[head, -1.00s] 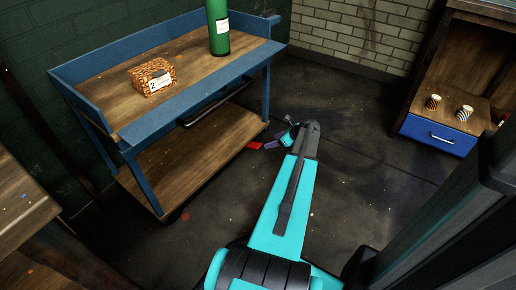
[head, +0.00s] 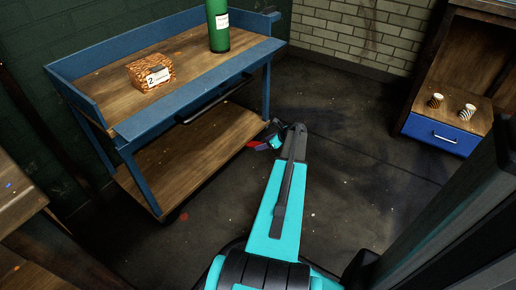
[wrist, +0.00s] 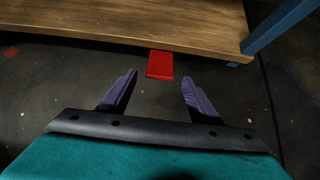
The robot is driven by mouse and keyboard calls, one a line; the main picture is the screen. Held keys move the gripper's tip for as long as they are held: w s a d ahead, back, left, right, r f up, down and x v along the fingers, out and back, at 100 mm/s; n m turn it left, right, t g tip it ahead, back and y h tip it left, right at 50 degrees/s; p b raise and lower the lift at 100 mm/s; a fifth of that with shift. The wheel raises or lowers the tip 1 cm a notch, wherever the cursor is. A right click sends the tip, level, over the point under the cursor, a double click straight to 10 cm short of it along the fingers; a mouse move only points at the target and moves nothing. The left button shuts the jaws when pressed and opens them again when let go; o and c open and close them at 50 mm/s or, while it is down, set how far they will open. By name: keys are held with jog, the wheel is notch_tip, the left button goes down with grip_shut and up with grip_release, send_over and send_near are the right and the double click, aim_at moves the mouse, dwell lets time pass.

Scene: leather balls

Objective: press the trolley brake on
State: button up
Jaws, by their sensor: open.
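The blue trolley (head: 188,109) with wooden shelves stands left of centre in the head view. A red pedal (wrist: 160,65), which I take as its brake, sticks out from under the edge of the lower shelf (wrist: 110,22) in the wrist view. In the head view the red pedal (head: 254,143) shows only partly beside my gripper. My gripper (wrist: 157,92) is open and empty, its two purple fingers either side of the pedal's line and a little short of it. I cannot tell how high the fingers are above the floor, nor whether the pedal is up or down.
A green bottle (head: 218,28) and a patterned box (head: 151,73) stand on the trolley's top. A cabinet with a blue drawer (head: 440,135) and two striped cups (head: 436,101) is at the right. The dark floor (head: 350,165) between is clear.

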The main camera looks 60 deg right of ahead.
aim_at(254, 145)
jog(key=shift+b+x, duration=0.95)
jog(key=shift+x, duration=1.85)
